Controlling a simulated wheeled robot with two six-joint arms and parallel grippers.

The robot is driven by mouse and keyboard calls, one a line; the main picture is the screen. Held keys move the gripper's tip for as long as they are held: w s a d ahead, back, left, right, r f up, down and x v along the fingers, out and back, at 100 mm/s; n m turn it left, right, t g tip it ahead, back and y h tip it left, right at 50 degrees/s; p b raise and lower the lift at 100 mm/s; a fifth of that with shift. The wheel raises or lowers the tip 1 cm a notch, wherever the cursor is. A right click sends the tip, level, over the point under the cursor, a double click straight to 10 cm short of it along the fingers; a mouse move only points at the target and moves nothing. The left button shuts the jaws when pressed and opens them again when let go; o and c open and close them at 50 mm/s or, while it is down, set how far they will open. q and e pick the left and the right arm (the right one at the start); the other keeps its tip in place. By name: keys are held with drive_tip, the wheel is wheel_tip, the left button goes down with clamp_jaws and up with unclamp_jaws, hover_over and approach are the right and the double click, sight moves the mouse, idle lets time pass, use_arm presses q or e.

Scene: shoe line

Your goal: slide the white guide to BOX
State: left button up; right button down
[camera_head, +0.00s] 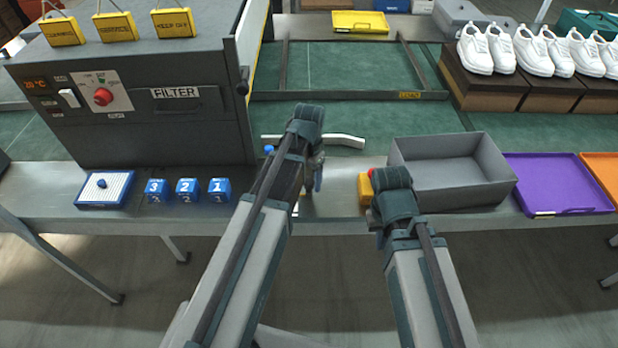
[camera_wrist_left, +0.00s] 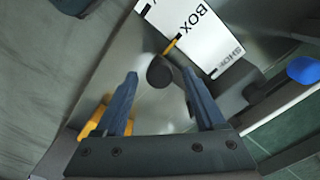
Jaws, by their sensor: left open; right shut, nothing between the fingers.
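A white bent bar (camera_head: 340,139), apparently the white guide, lies across the green belt just behind my left gripper. In the left wrist view, a white label (camera_wrist_left: 190,35) reads BOX and, further right, a partly hidden word starting SHO. A round dark knob (camera_wrist_left: 160,72) with a yellow pointer (camera_wrist_left: 172,44) stands at the label's edge, the pointer near the middle between the words. My left gripper (camera_head: 312,182) is open, and its fingers (camera_wrist_left: 160,78) are on either side of the knob, not closed on it. My right gripper (camera_head: 376,205) is shut and empty, its fingertips mostly hidden.
A yellow block (camera_head: 364,188) with a red top is close beside my right gripper. A grey open bin (camera_head: 450,185) and a purple tray (camera_head: 555,185) stand to the right. Blue numbered cubes (camera_head: 187,190) sit left, before the FILTER machine (camera_head: 150,110). A blue ball (camera_wrist_left: 303,69) is near the bar.

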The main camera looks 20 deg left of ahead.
use_arm(q)
wheel_tip(320, 180, up, 13)
drive_tip(key=p, duration=1.3)
drive_tip(key=shift+r, duration=0.2)
drive_tip(key=s+d+n, duration=0.1)
drive_tip(key=s+d, duration=0.4)
drive_tip(key=s, duration=0.2)
drive_tip(key=s+d+n+y, duration=0.1)
drive_tip(key=s+d, duration=0.4)
drive_tip(key=s, duration=0.3)
drive_tip(key=shift+s+d, duration=0.15)
drive_tip(key=shift+d, duration=0.25)
idle(0.4)
